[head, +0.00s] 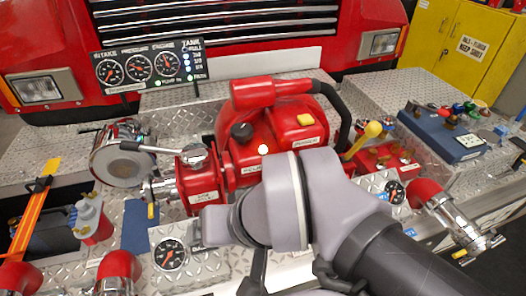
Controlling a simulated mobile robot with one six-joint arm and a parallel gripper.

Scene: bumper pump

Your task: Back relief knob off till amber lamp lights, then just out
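Dark parts show below these joints, at the bottom edge, but I cannot make out fingertips or whether anything is held. Nothing of my gripper touches the black knob in this view.
A gauge panel (127,88) stands behind left. A yellow-knobbed lever (373,130) rises right of the housing. A chrome fitting with a lever (125,160) is at left, a separate gauge (170,254) at lower left, and a blue box (440,130) at right.

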